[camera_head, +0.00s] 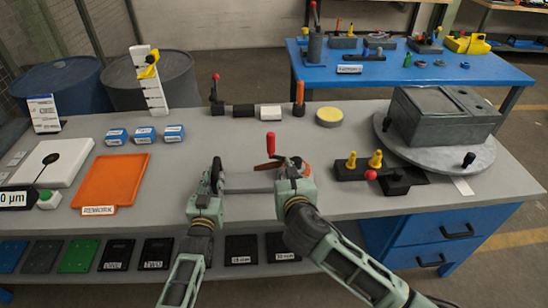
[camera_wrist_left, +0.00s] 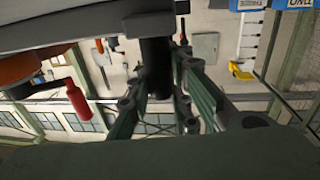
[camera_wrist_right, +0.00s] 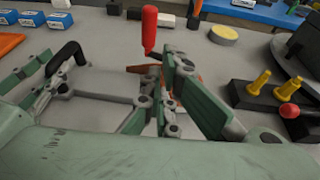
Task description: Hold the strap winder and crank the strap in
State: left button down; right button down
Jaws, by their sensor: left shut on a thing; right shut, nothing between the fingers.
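The strap winder (camera_head: 248,182) is a grey body with a black handle at its left end, an orange part at its right and an upright red crank knob (camera_head: 270,143). My left gripper (camera_head: 213,184) is shut on the black handle, which also shows between its fingers in the left wrist view (camera_wrist_left: 155,68). My right gripper (camera_head: 290,172) is shut and empty beside the winder's orange end. In the right wrist view the red knob (camera_wrist_right: 149,28) rises just beyond its fingers; whether they touch the crank is hidden.
An orange tray (camera_head: 110,182) lies left on the grey bench. Several small blocks stand behind, near a yellow disc (camera_head: 329,116). Yellow pegs (camera_head: 375,158) and a round turntable with a grey box (camera_head: 443,115) are to the right. Bare bench surrounds the winder.

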jog(key=s+n+y, duration=0.2)
jog(key=s, duration=0.2)
send_near(272, 149)
jog(key=x, duration=0.3)
jog(key=f+x, duration=0.1)
jog(key=x, duration=0.2)
jog(key=shift+s+a, duration=0.15)
jog(key=shift+s, duration=0.1)
jog(key=shift+w+a+m+h, duration=0.15)
jog(key=shift+w+m+h, duration=0.4)
jog(key=shift+m+h, duration=0.3)
jog(key=shift+w+m+h, duration=0.55)
jog(key=shift+m+h, duration=0.15)
jog(key=shift+h, duration=0.25)
jog(key=shift+w+m+h, duration=0.5)
jog(key=shift+m+h, duration=0.15)
jog(key=shift+h, duration=0.25)
jog(key=shift+w+d, duration=0.35)
jog(key=shift+w, duration=0.4)
jog(key=shift+w+d, duration=0.35)
jog(key=shift+w, duration=0.4)
jog(key=shift+w+d, duration=0.35)
jog(key=shift+w, duration=0.4)
jog(key=shift+d, duration=0.1)
jog(key=shift+s, duration=0.1)
